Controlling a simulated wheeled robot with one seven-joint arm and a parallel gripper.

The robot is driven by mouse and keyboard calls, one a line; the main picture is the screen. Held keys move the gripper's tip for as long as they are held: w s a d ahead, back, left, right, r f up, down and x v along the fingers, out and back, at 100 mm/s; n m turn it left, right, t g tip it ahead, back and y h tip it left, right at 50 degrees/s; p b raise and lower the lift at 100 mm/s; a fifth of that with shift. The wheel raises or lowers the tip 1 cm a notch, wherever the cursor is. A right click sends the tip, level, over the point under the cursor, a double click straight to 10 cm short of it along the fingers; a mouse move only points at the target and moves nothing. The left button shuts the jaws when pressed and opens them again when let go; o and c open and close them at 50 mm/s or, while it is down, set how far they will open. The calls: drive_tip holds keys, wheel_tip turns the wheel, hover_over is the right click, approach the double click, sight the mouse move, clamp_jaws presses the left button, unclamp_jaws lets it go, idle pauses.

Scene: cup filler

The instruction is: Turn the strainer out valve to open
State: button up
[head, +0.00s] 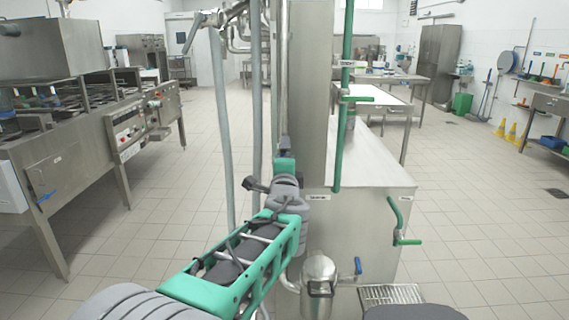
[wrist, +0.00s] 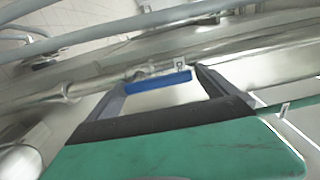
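In the wrist view, a blue valve handle (wrist: 158,82) lies across the space at the tips of my gripper (wrist: 161,78). The two dark fingers stand well apart, one at each end of the handle. Touch between fingers and handle cannot be told. A small label plate (wrist: 180,64) sits just behind the handle, its text unreadable. In the head view, my green and grey arm reaches toward the steel column, and the fingers are not clearly visible. A blue handle (head: 357,266) also shows beside a steel strainer pot (head: 319,272); whether it is the same handle is unclear.
Metal pipes (wrist: 65,92) run close around the handle. A steel column (head: 315,95) and tank cabinet (head: 365,220) stand by my arm, with green-handled valves (head: 397,215) on the right. A steel machine (head: 75,135) stands left. Tiled floor is free on both sides.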

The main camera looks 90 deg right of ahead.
drive_tip(key=shift+s, duration=0.1)
drive_tip(key=a, duration=0.7)
drive_tip(key=shift+a, duration=0.4)
